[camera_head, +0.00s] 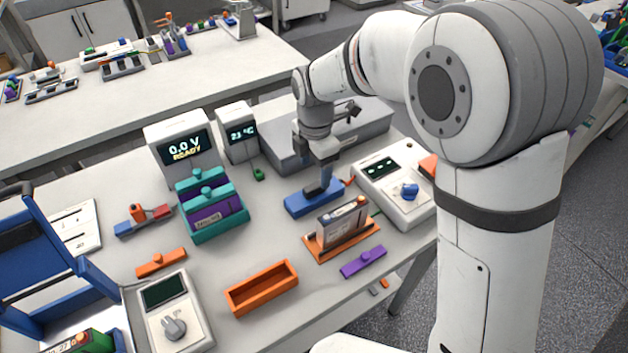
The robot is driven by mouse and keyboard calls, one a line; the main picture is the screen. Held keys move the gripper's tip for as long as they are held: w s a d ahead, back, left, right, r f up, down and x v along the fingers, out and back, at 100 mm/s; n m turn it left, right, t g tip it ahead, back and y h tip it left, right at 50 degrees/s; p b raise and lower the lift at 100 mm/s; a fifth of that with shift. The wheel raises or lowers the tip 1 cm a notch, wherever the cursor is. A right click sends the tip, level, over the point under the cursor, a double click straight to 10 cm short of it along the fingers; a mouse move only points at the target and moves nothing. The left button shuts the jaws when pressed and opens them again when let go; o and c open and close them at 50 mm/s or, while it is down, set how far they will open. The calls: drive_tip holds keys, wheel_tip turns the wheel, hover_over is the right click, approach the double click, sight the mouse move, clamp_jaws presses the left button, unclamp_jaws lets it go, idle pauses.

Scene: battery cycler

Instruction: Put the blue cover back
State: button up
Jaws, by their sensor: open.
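A blue block-like piece (300,205), which looks like the blue cover, lies on the table behind the orange stand. My gripper (318,186) points down at its middle and is open. The fingers hide part of the blue piece's top, and I cannot tell whether they touch it. The orange stand (338,247) holds an upright grey cell (343,222) with an orange top, in front and slightly right of the gripper. No other loose blue cover is clear in this view.
A meter (398,185) with a blue knob stands close on the right. A teal holder (218,228) with purple cells is on the left. An empty orange tray (262,288), purple cover (363,262) and orange cover (161,263) lie in front. A grey box (280,150) is behind.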

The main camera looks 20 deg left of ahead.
sight(315, 186)
wheel_tip(315, 186, up, 5)
drive_tip(key=s+d+r+m+t, duration=0.1)
drive_tip(key=s+d+r+m, duration=0.15)
drive_tip(key=d+m, duration=0.5)
drive_tip(key=s+d+r+m, duration=0.1)
drive_tip(key=d+r+m, duration=0.3)
drive_tip(key=d, duration=0.7)
drive_tip(key=s+d+f+m+t, duration=0.2)
drive_tip(key=s+d+f+m, duration=0.1)
drive_tip(key=s+d+m, duration=0.8)
drive_tip(key=d+m, duration=0.2)
drive_tip(key=m, duration=0.3)
drive_tip(key=shift+s, duration=0.3)
